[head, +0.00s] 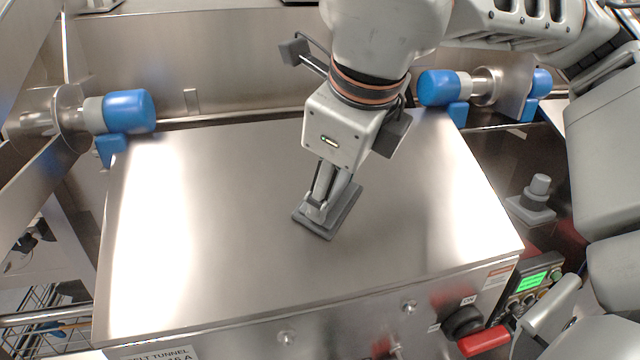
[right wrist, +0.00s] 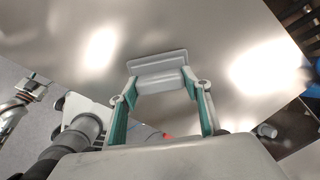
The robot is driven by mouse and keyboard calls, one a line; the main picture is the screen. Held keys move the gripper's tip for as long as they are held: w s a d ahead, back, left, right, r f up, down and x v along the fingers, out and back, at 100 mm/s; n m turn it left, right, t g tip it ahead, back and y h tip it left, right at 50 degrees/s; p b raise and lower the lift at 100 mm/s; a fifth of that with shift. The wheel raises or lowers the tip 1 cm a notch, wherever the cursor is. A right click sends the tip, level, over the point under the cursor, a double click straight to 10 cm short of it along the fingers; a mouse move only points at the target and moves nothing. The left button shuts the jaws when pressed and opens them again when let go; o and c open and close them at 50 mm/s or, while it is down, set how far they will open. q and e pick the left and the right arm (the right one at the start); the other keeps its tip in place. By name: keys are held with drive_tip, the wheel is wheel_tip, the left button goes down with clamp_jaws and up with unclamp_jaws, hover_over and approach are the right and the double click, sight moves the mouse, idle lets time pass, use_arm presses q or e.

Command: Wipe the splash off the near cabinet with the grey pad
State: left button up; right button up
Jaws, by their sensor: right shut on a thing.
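The near cabinet (head: 230,250) is a wide box with a brushed metal top, filling the middle of the head view. My right gripper (head: 321,204) reaches down over the middle of its top and is shut on the handle of the grey pad (head: 342,217). The pad lies flat at the cabinet top and seems to touch it. In the right wrist view the pad (right wrist: 158,65) sits between both fingertips (right wrist: 161,88). I see no splash on the bare top, only bright reflections; the patch under the pad is hidden. My left gripper is not in view.
Blue-capped rollers (head: 128,111) flank the cabinet's back corners. A grey knobbed block (head: 535,200) stands right of it. A control box with a green screen (head: 532,283) and a red handle (head: 484,341) are at the front right. The cabinet top is otherwise clear.

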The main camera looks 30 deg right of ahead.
sight(306, 201)
drive_tip(key=shift+s+d+f, duration=0.1)
drive_tip(key=shift+s+d, duration=0.2)
drive_tip(key=shift+d, duration=0.65)
drive_tip(key=shift+s+d, duration=0.3)
drive_tip(key=shift+d, duration=0.6)
drive_tip(key=shift+w+a, duration=0.3)
drive_tip(key=shift+a, duration=0.65)
drive_tip(key=shift+w+a, duration=0.3)
drive_tip(key=shift+a, duration=0.65)
drive_tip(key=shift+w+a+b, duration=0.2)
drive_tip(key=shift+w+a, duration=0.05)
drive_tip(key=shift+a, duration=0.6)
drive_tip(key=shift+w+a+b, duration=0.15)
drive_tip(key=shift+w+a, duration=0.1)
drive_tip(key=shift+a, duration=0.55)
drive_tip(key=shift+w+a, duration=0.3)
drive_tip(key=shift+a, duration=0.7)
drive_tip(key=shift+w+a, duration=0.25)
drive_tip(key=shift+a, duration=0.7)
drive_tip(key=shift+w+a, duration=0.25)
drive_tip(key=shift+a, duration=0.65)
drive_tip(key=shift+w+a, duration=0.25)
drive_tip(key=shift+a, duration=0.65)
